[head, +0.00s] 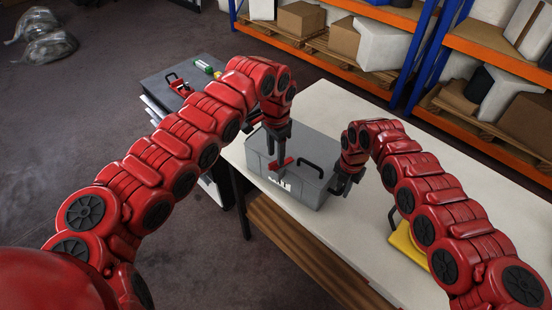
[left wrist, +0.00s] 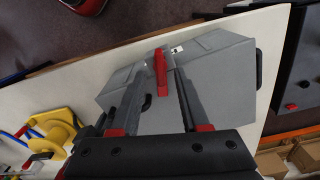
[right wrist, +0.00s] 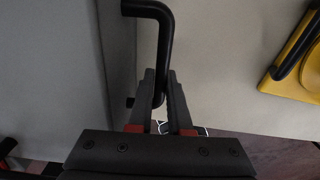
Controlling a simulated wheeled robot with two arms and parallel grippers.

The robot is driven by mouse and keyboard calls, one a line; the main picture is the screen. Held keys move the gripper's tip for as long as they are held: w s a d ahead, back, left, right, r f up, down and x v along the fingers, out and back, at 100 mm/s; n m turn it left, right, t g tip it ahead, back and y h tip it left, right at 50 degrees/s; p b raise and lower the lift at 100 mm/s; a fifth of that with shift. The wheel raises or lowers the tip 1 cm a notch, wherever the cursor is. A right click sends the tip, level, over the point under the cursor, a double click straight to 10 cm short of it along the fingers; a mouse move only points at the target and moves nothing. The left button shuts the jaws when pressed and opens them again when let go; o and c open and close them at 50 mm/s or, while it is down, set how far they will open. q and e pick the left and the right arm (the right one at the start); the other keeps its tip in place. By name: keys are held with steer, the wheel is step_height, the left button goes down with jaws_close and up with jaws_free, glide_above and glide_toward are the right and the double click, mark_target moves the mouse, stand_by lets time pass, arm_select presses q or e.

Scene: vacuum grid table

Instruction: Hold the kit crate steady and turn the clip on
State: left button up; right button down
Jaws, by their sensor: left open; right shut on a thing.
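The grey kit crate (head: 305,150) stands on the white table, with dark handles and white markings on it. A red clip (head: 282,163) sits on its top near the front edge. My left gripper (head: 274,158) points down at the clip. In the left wrist view the red clip (left wrist: 161,72) lies between its open fingers; contact is unclear. My right gripper (head: 342,186) is at the crate's right end. In the right wrist view it is shut on a black bent handle (right wrist: 160,40) beside the crate's grey wall (right wrist: 65,75).
A yellow item (head: 407,245) lies on the table (head: 365,240) to the right, partly behind my right arm. A dark side table (head: 165,82) at the left holds a red-and-black piece and a green item. Shelves with boxes (head: 300,18) stand behind.

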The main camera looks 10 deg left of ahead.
arm_select(q)
steer(key=shift+f, duration=1.45)
jaws_close()
